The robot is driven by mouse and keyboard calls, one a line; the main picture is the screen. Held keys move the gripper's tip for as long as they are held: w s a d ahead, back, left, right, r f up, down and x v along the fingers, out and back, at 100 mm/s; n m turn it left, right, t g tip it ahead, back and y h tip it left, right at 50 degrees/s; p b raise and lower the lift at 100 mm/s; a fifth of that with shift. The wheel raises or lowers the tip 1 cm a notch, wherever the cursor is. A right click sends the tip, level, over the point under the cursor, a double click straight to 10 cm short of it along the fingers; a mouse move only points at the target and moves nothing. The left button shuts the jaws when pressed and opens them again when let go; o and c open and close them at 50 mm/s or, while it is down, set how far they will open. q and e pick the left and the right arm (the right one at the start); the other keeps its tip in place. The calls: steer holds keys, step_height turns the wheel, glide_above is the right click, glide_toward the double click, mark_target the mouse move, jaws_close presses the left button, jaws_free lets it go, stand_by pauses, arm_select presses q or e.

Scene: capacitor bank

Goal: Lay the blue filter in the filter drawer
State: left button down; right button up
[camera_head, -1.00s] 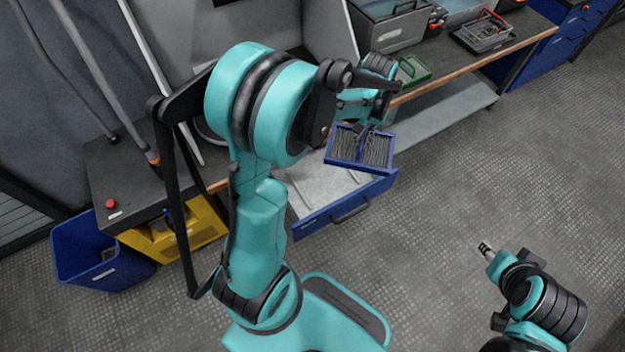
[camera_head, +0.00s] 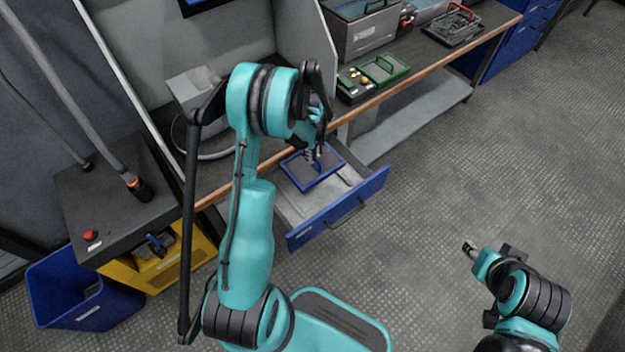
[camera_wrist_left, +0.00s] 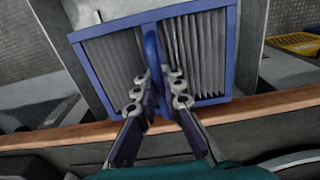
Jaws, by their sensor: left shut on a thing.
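The blue filter (camera_head: 311,173) has a blue frame, grey pleats and a blue handle loop. It is over the back part of the open filter drawer (camera_head: 316,227), roughly flat; I cannot tell whether it touches the bottom. My left gripper (camera_head: 317,153) is above it. The left wrist view shows the filter (camera_wrist_left: 205,55) and the left gripper (camera_wrist_left: 162,88) shut on its handle. The drawer has a grey inside and a blue front with a handle. My right gripper (camera_head: 469,249) is over the floor at the right, small; its jaws are unclear.
The workbench edge (camera_head: 400,92) runs just behind the drawer, and my left arm reaches over it. A blue bin (camera_head: 75,290) stands at the lower left. The floor right of the drawer is clear.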

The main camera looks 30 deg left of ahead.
arm_select(q)
step_height(320, 180, down, 12)
steer(key=b, duration=0.4)
steer(key=c, duration=1.6)
jaws_free()
steer(key=shift+f, duration=0.1)
steer(key=shift+c, duration=0.2)
